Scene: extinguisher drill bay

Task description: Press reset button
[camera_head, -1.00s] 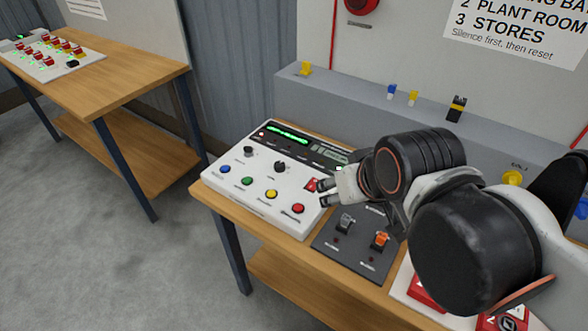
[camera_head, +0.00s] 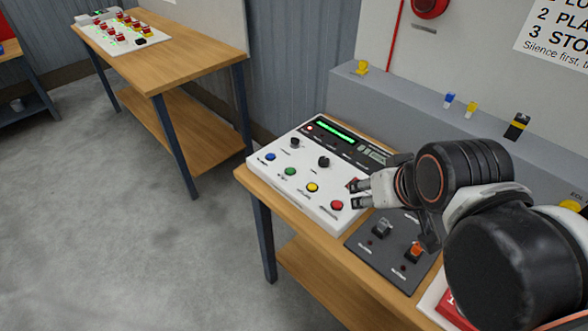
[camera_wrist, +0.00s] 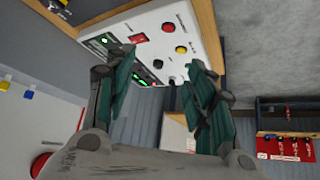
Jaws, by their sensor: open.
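A white control panel (camera_head: 262,163) lies on a wooden bench. Along its front edge are a blue button (camera_head: 270,157), a green button (camera_head: 290,171), a yellow button (camera_head: 313,187) and a red button (camera_head: 337,205). Their labels are too small to read, so I cannot tell which is reset. My gripper (camera_head: 361,194) is open and empty above the panel's right end, just right of the red button. In the wrist view, the open fingers (camera_wrist: 160,68) point toward the panel, with the red button (camera_wrist: 168,27) and yellow button (camera_wrist: 181,49) beyond them. A red rocker switch (camera_wrist: 138,38) shows too.
A dark switch plate (camera_head: 372,245) with grey and orange-tipped toggles lies right of the panel, below my arm. Black knobs (camera_head: 324,161) stand up from the panel. A grey ledge (camera_head: 400,105) runs behind. Another bench (camera_head: 185,60) stands at left across open floor.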

